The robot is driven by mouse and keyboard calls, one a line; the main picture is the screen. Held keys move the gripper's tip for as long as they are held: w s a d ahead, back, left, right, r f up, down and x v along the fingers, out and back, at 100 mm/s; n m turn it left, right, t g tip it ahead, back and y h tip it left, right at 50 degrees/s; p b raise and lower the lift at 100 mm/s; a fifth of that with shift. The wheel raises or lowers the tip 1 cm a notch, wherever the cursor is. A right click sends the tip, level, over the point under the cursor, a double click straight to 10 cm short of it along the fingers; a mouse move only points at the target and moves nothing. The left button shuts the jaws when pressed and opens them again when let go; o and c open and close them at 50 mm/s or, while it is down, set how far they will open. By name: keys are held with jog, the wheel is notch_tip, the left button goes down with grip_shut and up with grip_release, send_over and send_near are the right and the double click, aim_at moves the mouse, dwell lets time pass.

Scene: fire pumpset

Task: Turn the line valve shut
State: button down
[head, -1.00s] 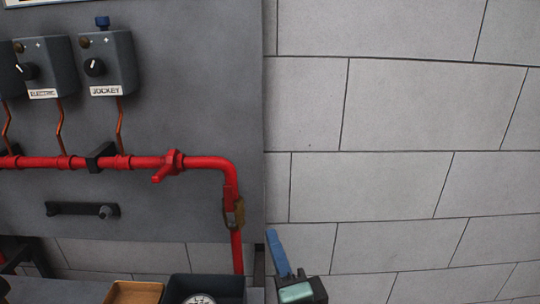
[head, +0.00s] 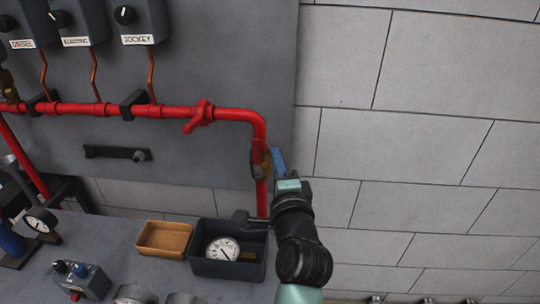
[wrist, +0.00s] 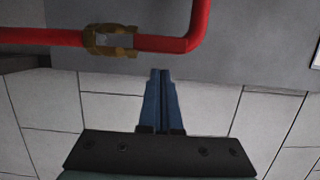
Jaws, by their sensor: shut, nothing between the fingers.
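A brass valve body (head: 259,160) sits on the vertical red pipe just below its bend, and in the wrist view it shows on the pipe at the upper left (wrist: 110,40). A red fitting with a short angled lever (head: 200,114) is on the horizontal pipe to the left of the bend. I cannot tell for certain which of these is the line valve. My gripper (head: 275,152) is just right of the brass valve. Its blue fingers, also in the wrist view (wrist: 161,72), are together and empty. In the wrist view they appear apart from the pipe.
A dark bin holding a gauge (head: 204,268) and a wooden tray (head: 144,240) stand on the bench below. A black bar with a knob (head: 115,153) is on the grey panel. Pump control boxes (head: 139,20) are above. The block wall (head: 420,120) at right is clear.

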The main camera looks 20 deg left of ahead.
jog(key=shift+s+a, duration=0.25)
jog(key=shift+a, duration=0.45)
jog(key=shift+a+r+n+p, duration=0.1)
jog(key=shift+a+n+p, duration=0.15)
jog(key=shift+p, duration=0.25)
